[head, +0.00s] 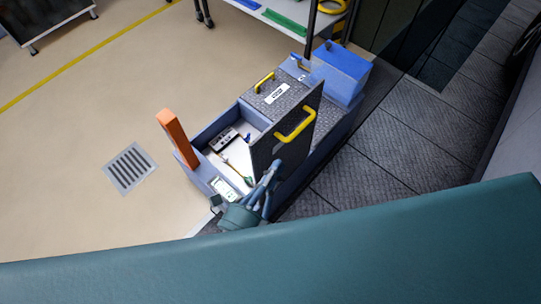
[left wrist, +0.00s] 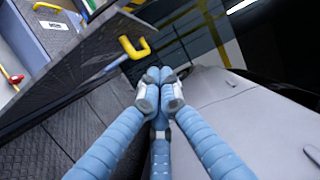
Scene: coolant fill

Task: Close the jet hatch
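The hatch (head: 265,153) is a dark grey panel with a yellow handle (head: 296,125). It stands raised, open, on the blue-grey cart, beside an uncovered bin. My left gripper (head: 271,172) is in front of the panel's lower part in the head view; I cannot tell if they touch. In the left wrist view the hatch (left wrist: 75,78) runs diagonally at upper left, its yellow handle (left wrist: 134,47) just beyond the fingertips. The blue fingers of my left gripper (left wrist: 160,82) meet at their tips with nothing between them. My right gripper is not in view.
The open bin (head: 208,130) holds a grey device (head: 223,139) and small tools. A closed lid (head: 277,97) with a yellow handle and a blue box (head: 342,72) are behind. An orange post (head: 177,138) stands at the bin's left corner. Open floor lies left.

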